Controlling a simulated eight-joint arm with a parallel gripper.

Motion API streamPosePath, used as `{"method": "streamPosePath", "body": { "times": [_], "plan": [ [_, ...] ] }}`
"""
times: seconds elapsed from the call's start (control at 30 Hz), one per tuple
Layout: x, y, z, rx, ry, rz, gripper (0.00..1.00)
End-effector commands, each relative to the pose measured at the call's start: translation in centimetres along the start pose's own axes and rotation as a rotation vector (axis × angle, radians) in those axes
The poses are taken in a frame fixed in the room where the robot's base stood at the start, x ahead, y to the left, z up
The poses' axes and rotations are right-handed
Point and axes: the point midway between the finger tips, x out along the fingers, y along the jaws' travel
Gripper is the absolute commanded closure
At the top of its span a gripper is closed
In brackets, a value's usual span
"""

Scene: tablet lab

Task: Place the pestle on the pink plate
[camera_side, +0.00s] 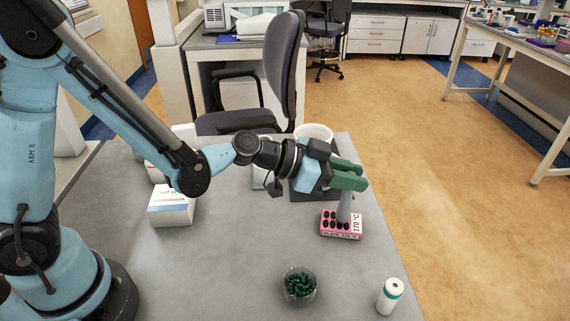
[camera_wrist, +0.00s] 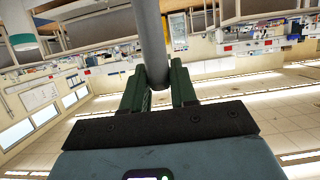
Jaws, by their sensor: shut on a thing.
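The pestle (camera_side: 344,207) is a grey rod, held roughly upright below the green fingers of my gripper (camera_side: 352,174). The pink plate (camera_side: 327,231) is a small pink block with dark holes and a "170 °C" label, lying on the grey table's right side. The pestle's lower end overlaps the plate's back part in the side view; I cannot tell whether it touches. In the wrist view the grey pestle (camera_wrist: 150,38) runs between the two fingers of my gripper (camera_wrist: 160,82), which are shut on it. The plate does not show there.
A white box (camera_side: 171,208) sits left. A white container (camera_side: 314,132) stands behind my gripper. The table's middle front is clear.

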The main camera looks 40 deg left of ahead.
Motion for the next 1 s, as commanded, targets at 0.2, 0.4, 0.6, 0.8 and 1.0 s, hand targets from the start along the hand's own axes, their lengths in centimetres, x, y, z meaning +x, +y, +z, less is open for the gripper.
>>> {"method": "streamPosePath", "body": {
  "times": [0.2,0.4,0.6,0.8,1.0],
  "plan": [
    [0.0,0.0,0.1,0.0,0.0,0.0,1.0],
    [0.1,0.0,0.2,0.0,0.0,0.0,0.54],
    [0.1,0.0,0.2,0.0,0.0,0.0,0.47],
    [0.0,0.0,0.0,0.0,0.0,0.0,0.47],
    [-2.0,-0.1,0.0,-0.002,-0.001,-0.002,0.47]
  ]
}}
